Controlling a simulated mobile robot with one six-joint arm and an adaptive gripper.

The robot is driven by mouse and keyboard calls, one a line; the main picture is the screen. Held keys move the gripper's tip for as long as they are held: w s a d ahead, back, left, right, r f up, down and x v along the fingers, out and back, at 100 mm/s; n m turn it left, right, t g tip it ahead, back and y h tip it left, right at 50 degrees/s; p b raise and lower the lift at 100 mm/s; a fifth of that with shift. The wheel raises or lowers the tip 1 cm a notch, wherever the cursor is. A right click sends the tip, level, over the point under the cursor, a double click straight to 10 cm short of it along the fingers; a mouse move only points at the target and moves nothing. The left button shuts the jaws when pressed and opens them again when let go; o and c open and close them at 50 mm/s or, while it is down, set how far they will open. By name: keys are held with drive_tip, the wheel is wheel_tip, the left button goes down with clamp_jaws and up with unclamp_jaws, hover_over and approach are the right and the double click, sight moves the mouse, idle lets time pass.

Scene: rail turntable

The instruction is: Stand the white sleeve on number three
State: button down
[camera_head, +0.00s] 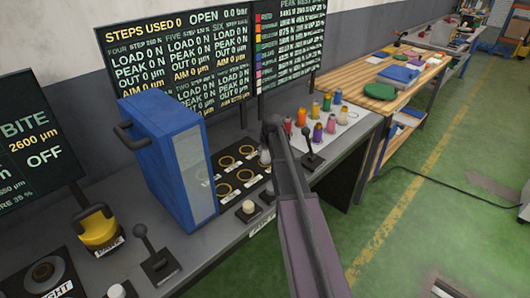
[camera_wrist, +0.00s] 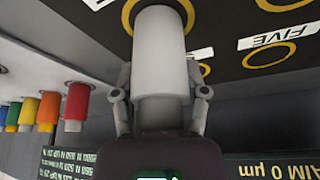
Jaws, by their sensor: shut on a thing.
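The white sleeve (camera_wrist: 160,45) is between the two fingers of my gripper (camera_wrist: 160,95) in the wrist view, and the gripper is shut on it. The sleeve's far end overlaps a yellow ring (camera_wrist: 127,14) on the black panel; I cannot tell whether it touches the panel. A ring labelled FIVE (camera_wrist: 268,54) is beside it. In the head view a pale piece, probably the sleeve (camera_head: 265,157), shows beside my arm over the ringed panel (camera_head: 235,176). My arm hides part of the panel, and I cannot make out the number three label.
A blue cabinet (camera_head: 160,160) stands left of the panel. Several coloured sleeves stand on a white board (camera_head: 343,120) to the right, with a black lever (camera_head: 309,148) near them. Display boards (camera_head: 180,50) rise behind. A yellow padlock-like piece (camera_head: 98,229) sits at the left.

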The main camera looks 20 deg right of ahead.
drive_tip(key=shift+f, duration=0.1)
drive_tip(key=shift+c, duration=0.6)
unclamp_jaws()
drive_tip(key=p+v, duration=1.1)
drive_tip(key=v, duration=0.1)
idle(0.4)
idle(0.5)
drive_tip(key=s+a+f+g, duration=0.1)
drive_tip(key=s+a+g, duration=0.3)
drive_tip(key=s+a, duration=1.8)
drive_tip(key=shift+a+g, duration=0.3)
drive_tip(key=shift+a, duration=0.15)
